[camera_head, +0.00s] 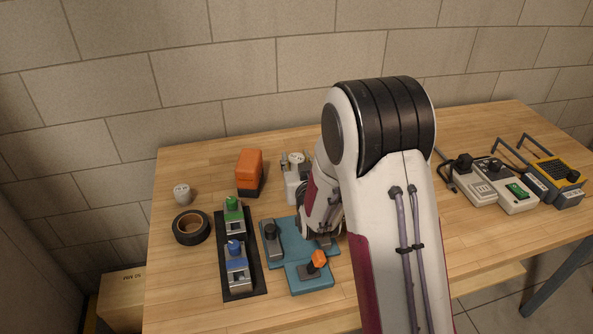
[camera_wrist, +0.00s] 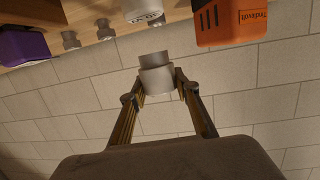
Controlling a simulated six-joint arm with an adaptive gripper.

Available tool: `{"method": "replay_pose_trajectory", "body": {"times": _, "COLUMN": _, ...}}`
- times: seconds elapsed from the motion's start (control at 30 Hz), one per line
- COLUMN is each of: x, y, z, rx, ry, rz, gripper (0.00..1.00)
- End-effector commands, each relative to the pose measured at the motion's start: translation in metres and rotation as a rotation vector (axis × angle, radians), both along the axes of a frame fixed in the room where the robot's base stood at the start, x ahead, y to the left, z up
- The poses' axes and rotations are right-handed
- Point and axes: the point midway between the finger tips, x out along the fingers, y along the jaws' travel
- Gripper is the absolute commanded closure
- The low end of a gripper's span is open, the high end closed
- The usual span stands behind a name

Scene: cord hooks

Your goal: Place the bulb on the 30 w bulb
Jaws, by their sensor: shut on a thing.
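In the wrist view my gripper (camera_wrist: 157,85) is shut on a pale grey-white stepped cylinder (camera_wrist: 155,72), with one finger on each side. The cylinder looks like the bulb, but its lettering cannot be read. I cannot tell whether that is the 30 W bulb. In the head view my arm hides most of the gripper. Pale items (camera_head: 295,172) show partly beside my wrist there.
An orange-and-black box (camera_head: 249,172), a white round item (camera_head: 182,194) and a tape roll (camera_head: 191,227) stand left. A black board (camera_head: 241,272) and a teal board (camera_head: 290,263) carry fittings. Corded devices (camera_head: 510,190) stand right. A brick wall (camera_head: 220,80) rises behind the table.

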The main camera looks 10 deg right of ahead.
Motion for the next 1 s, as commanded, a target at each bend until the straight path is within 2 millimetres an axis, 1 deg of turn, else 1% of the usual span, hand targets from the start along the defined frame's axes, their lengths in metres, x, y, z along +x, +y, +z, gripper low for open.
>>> {"method": "replay_pose_trajectory", "body": {"times": 0.3, "x": 0.000, "y": 0.000, "z": -0.028, "rx": 0.000, "ry": 0.002, "rz": 0.000, "gripper": 0.92}}
{"method": "replay_pose_trajectory", "body": {"times": 0.43, "x": 0.000, "y": 0.000, "z": -0.036, "rx": 0.000, "ry": 0.002, "rz": 0.000, "gripper": 0.92}}
{"method": "replay_pose_trajectory", "body": {"times": 1.0, "x": 0.000, "y": 0.000, "z": -0.042, "rx": 0.000, "ry": 0.001, "rz": 0.000, "gripper": 0.92}}
